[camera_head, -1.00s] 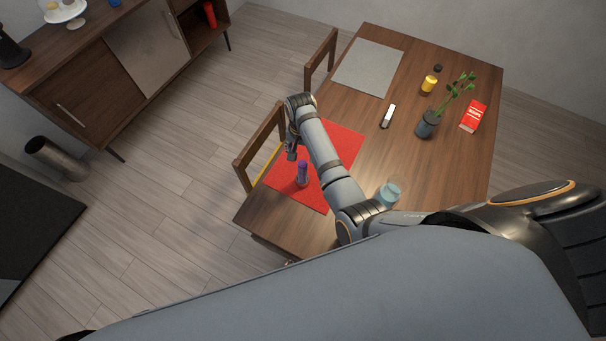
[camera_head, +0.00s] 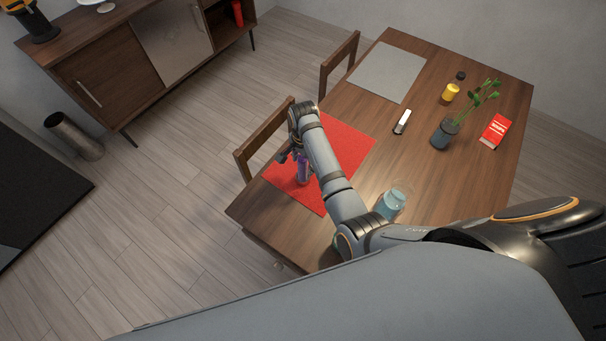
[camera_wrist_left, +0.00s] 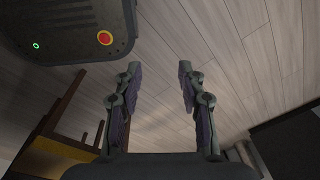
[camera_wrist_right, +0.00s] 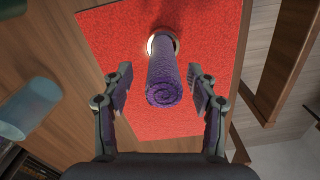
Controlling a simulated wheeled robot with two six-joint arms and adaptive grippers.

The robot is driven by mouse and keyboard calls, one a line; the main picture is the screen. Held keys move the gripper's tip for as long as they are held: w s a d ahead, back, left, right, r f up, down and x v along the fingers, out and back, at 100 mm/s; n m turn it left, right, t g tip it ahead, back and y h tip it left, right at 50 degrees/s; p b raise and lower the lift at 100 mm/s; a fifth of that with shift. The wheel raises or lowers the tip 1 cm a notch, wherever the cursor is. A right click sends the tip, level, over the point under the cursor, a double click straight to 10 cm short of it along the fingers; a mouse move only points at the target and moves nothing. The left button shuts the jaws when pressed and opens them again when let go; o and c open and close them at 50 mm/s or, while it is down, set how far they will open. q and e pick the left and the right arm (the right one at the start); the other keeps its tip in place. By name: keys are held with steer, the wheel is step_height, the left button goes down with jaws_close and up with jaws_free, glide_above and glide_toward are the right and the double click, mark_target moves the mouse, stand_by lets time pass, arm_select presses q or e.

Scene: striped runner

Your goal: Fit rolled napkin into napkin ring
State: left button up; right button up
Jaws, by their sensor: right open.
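The rolled purple napkin (camera_wrist_right: 164,80) stands on the red placemat (camera_wrist_right: 120,45), its spiral end toward the right wrist camera. A pale, shiny ring (camera_wrist_right: 174,42) shows around its far end, at the mat; how far the napkin sits in it is hard to tell. In the head view the napkin (camera_head: 303,172) is partly hidden by my right gripper (camera_head: 294,158). In the right wrist view my right gripper (camera_wrist_right: 163,82) is open, one finger on each side of the napkin with gaps. My left gripper (camera_wrist_left: 157,68) is open and empty above the floor, outside the head view.
A glass of bluish liquid (camera_head: 391,203) stands near my right forearm. A white-and-black object (camera_head: 402,122), dark vase with plant (camera_head: 444,133), yellow bottle (camera_head: 450,93) and red box (camera_head: 495,131) are farther right. A grey placemat (camera_head: 388,72) is bare. Chairs (camera_head: 262,140) line the left edge.

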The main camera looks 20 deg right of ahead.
mark_target(303, 170)
steer(key=shift+a+f, duration=0.1)
step_height(303, 170, down, 5)
steer(key=b, duration=0.7)
steer(key=shift+w+b, duration=0.15)
steer(key=shift+b, duration=0.15)
steer(key=shift+c, duration=0.9)
arm_select(q)
step_height(303, 170, down, 7)
steer(key=w+a, duration=0.1)
steer(key=shift+w, duration=0.35)
arm_select(e)
steer(key=shift+r, duration=0.2)
jaws_close()
